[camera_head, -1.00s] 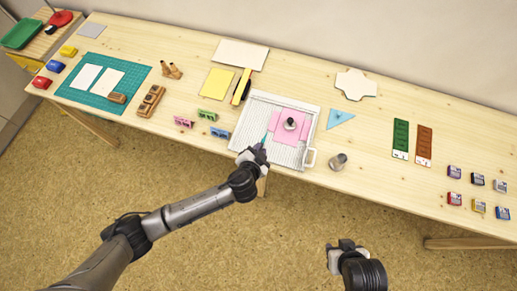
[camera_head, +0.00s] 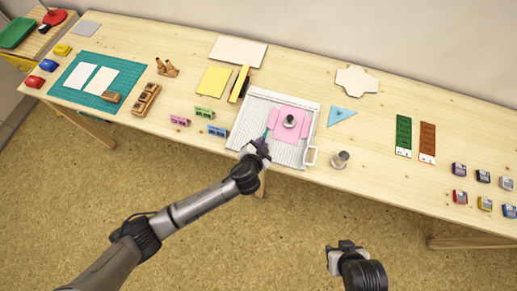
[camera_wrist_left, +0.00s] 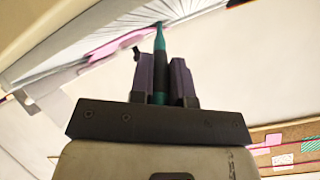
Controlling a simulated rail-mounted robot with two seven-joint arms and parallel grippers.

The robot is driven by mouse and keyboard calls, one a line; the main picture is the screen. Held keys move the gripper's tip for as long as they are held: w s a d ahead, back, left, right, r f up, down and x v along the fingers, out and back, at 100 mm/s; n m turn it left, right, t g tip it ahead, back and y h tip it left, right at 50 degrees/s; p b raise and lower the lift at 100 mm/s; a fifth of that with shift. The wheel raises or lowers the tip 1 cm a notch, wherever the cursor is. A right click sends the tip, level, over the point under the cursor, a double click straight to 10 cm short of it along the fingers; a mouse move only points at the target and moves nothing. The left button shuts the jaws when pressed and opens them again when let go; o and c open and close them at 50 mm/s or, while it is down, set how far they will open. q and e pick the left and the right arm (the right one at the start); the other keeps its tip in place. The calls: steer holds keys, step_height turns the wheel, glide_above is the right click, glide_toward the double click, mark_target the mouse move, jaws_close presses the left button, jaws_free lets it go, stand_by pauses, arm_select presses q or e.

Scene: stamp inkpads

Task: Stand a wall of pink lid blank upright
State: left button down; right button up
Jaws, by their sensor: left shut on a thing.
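The pink lid blank (camera_head: 291,136) lies on the white scoring board (camera_head: 250,117), with a round metal weight (camera_head: 290,121) on its middle. I cannot make out any wall standing upright at this size. My left gripper (camera_head: 263,146) is shut on a slim teal tool (camera_head: 267,135), at the board's front left, beside the blank's left side. In the left wrist view the tool (camera_wrist_left: 159,42) sticks out between the dark fingers (camera_wrist_left: 163,85), and the blank (camera_wrist_left: 120,40) shows as a pink strip beyond. My right gripper (camera_head: 345,247) hangs in front of the table, away from the blank.
A second metal weight (camera_head: 340,159) stands right of the board near the table's front edge. Pink (camera_head: 179,120), green (camera_head: 204,112) and blue (camera_head: 217,131) small pieces lie left of the board. A blue triangle (camera_head: 341,117) lies to its right, with bare wood around it.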

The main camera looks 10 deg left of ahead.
arm_select(q)
steer(key=shift+w+d, duration=0.25)
steer(key=shift+w, duration=0.95)
steer(key=shift+d+r+p, duration=0.1)
steer(key=shift+r+p, duration=0.45)
steer(key=shift+s+d+r+p, duration=0.1)
steer(key=shift+d+r+p, duration=0.15)
steer(key=shift+r+p, duration=0.15)
steer(key=shift+d+r+p, duration=0.1)
steer(key=shift+d+p, duration=0.25)
steer(key=shift+s+d, duration=0.15)
steer(key=shift+d, duration=0.3)
steer(key=shift+p, duration=0.3)
steer(key=shift+a+r+p, duration=0.25)
steer(key=shift+a+p, duration=0.05)
steer(key=shift+a, duration=0.05)
steer(key=shift+w+a+r+p, duration=0.2)
steer(key=shift+a+p, duration=0.15)
steer(key=shift+a, duration=0.15)
